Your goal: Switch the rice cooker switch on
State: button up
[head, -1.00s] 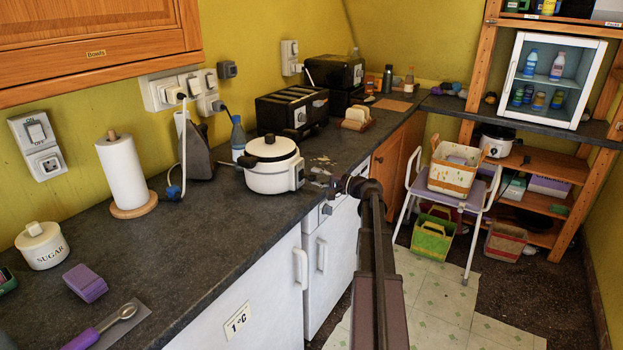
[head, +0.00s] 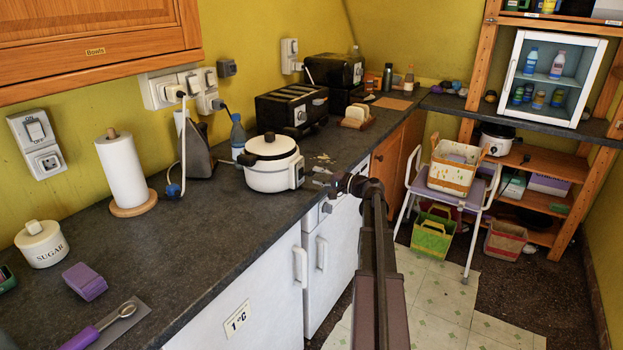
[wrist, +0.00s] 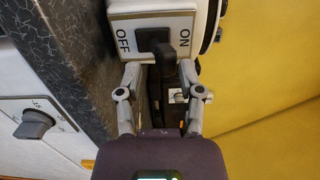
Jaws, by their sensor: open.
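The white rice cooker (head: 270,177) with a black lid handle stands on the dark worktop. In the wrist view its white switch panel (wrist: 120,20) reads OFF on the left and ON on the right. The black switch lever (wrist: 184,42) sticks out on the ON side of its dark slot. My gripper (wrist: 162,70) is open and empty just in front of the panel, its fingers spread to either side below the lever. Contact with the lever cannot be told. In the head view my gripper (head: 322,181) is small and partly hidden, right of the cooker.
A black toaster (head: 292,110) stands behind the cooker. A blue bottle (head: 237,135) and a grey iron-like appliance (head: 197,150) are to its left. White cabinet fronts (head: 270,290) lie below the worktop edge.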

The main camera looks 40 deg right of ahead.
jog(key=shift+s+d, duration=0.1)
jog(key=shift+s, duration=0.05)
jog(key=shift+v, duration=2.8)
jog(key=shift+s, duration=0.1)
jog(key=v, duration=1.2)
